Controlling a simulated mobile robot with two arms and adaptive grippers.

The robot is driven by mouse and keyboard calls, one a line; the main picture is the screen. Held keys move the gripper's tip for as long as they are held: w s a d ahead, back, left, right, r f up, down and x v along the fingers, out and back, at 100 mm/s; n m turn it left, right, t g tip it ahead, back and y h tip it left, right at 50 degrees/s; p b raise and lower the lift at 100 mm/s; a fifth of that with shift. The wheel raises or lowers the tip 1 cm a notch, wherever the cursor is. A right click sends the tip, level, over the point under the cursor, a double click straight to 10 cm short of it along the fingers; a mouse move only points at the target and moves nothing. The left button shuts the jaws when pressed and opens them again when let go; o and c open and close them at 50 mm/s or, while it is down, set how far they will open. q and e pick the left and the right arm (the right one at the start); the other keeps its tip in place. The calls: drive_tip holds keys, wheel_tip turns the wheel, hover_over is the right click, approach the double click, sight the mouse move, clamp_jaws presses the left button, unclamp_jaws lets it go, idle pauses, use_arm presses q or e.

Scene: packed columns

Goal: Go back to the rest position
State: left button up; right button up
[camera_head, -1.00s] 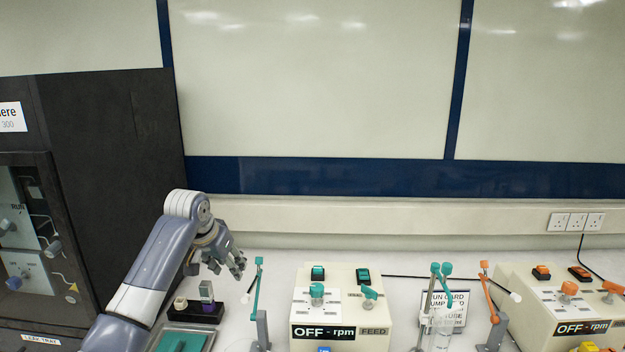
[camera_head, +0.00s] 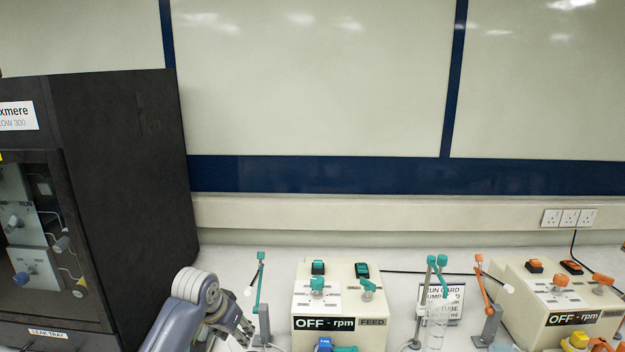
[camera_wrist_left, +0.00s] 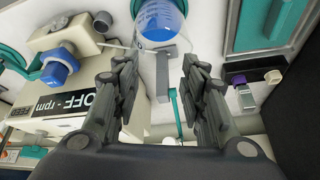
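My left arm comes in at the bottom of the head view, with its left gripper (camera_head: 243,330) low beside the teal-topped stand. In the left wrist view the two fingers of the left gripper (camera_wrist_left: 160,95) are spread apart, with nothing between them. My right gripper is in neither view.
A pump box (camera_head: 312,300) reading OFF rpm stands right of the left gripper. Another pump box (camera_head: 540,305) stands at the right. A teal-armed stand (camera_head: 264,318) is close to the gripper. A black cabinet (camera_head: 120,190) stands at the left.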

use_arm(q)
drive_tip(key=s+d+f, duration=0.1)
drive_tip(key=s+f, duration=0.5)
drive_tip(key=s, duration=0.3)
drive_tip(key=s+f, duration=0.6)
drive_tip(key=s, duration=0.3)
drive_tip(key=s+a+r+n+g+y, duration=0.1)
drive_tip(key=s+a, duration=0.1)
drive_tip(key=s, duration=0.9)
drive_tip(key=s+a+r+n, duration=0.1)
drive_tip(key=s, duration=0.9)
drive_tip(key=s+f+g+b, duration=0.2)
drive_tip(key=s+f, duration=0.1)
drive_tip(key=f, duration=2.7)
drive_tip(key=s+a+f+g, duration=0.1)
drive_tip(key=s+a+f, duration=0.2)
drive_tip(key=s+f, duration=1.2)
drive_tip(key=shift+s+a+f+b, duration=0.15)
drive_tip(key=shift+s+f+b, duration=0.15)
drive_tip(key=shift+s, duration=0.25)
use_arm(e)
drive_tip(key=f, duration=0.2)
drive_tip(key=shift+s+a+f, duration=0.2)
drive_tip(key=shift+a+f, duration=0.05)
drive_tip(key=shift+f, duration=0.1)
